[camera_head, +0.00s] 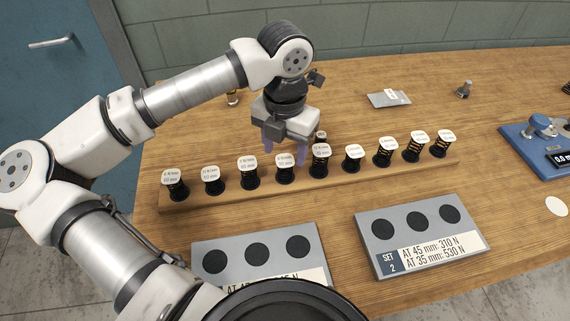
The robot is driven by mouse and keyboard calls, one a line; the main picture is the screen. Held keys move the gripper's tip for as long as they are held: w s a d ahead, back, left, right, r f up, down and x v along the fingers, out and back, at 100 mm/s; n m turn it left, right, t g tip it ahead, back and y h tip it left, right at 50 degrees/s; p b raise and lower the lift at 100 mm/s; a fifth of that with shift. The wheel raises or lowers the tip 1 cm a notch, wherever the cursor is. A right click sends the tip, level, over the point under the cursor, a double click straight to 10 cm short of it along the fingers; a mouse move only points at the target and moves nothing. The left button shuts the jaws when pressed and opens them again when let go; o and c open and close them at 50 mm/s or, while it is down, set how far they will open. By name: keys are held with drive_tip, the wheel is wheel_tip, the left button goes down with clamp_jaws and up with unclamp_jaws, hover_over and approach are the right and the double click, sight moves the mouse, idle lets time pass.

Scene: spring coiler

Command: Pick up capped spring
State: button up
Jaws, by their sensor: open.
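The leftmost capped spring (174,184) and the rightmost capped spring (444,143) mark the row's ends. My gripper (284,152) is open and points down, just behind the middle of the row. Its purple fingers are near the capped spring (285,167) and another capped spring (319,160). A small dark item (320,137) shows beside the fingers, partly hidden. I cannot tell whether the fingers touch anything.
A grey plate (217,245) with round black spots and a second plate marked SET 2 (405,247) lie in front of the row. A blue device (530,150) is at right. A small grey card (376,100) and a small metal part (464,90) lie behind. The back right is mostly clear.

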sight(285, 160)
drive_tip(key=shift+f+p, duration=1.05)
drive_tip(key=shift+f, duration=1.9)
drive_tip(key=c, duration=1.1)
